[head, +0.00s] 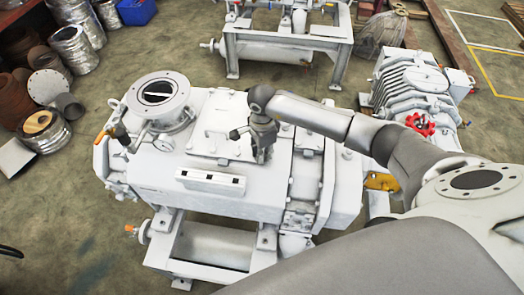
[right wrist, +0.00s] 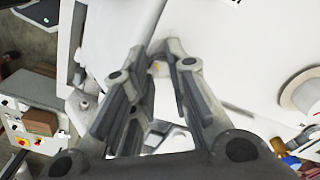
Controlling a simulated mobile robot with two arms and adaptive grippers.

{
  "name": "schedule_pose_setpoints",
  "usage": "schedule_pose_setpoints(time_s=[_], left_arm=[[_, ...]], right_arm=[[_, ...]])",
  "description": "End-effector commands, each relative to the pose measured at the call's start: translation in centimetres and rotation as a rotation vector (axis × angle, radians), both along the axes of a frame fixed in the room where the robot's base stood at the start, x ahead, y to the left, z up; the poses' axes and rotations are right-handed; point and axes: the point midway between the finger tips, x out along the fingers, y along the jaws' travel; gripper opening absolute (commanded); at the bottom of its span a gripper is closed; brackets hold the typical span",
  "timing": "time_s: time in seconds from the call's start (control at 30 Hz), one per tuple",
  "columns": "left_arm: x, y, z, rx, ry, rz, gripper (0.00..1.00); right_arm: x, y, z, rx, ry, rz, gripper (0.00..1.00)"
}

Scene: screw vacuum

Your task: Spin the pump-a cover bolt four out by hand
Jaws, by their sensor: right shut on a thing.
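The white pump (head: 215,185) stands on its frame in the middle of the head view. A square cover plate (head: 215,125) lies on its top. My right gripper (head: 262,156) points down at the right edge of this cover. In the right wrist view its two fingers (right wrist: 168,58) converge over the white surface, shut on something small. A small yellowish spot (right wrist: 157,66) shows between the tips; the fingers hide most of what they hold, probably the cover bolt. I cannot tell how far it stands out. My left gripper is not in view.
A round flanged port (head: 158,97) and a gauge (head: 136,143) stand left of the cover. A slotted white block (head: 210,182) sits in front of it. A ribbed motor unit (head: 415,85) with a red handwheel (head: 420,124) stands at the right, beyond my arm.

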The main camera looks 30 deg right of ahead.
Motion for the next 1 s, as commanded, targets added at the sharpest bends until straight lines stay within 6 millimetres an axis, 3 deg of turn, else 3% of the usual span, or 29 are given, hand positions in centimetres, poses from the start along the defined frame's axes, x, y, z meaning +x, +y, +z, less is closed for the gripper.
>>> schedule_pose_setpoints(time_s=[0.23, 0.57, 0.6, 0.73, 1.0], left_arm=[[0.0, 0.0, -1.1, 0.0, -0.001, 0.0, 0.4], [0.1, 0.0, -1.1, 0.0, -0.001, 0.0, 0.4], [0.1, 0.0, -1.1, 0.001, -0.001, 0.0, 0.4], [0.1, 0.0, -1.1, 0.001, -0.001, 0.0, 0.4], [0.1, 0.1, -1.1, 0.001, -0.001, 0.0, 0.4]], right_arm=[[0.0, 0.0, -0.1, 0.0, -0.001, -0.092, 0.0], [0.0, 0.0, 0.0, 0.0, 0.0, -0.113, 0.0], [0.0, 0.0, 0.0, 0.0, 0.0, -0.113, 0.21], [0.0, 0.0, 0.0, 0.0, 0.0, -0.112, 0.38], [0.0, 0.0, 0.0, 0.0, 0.0, -0.112, 0.4]])
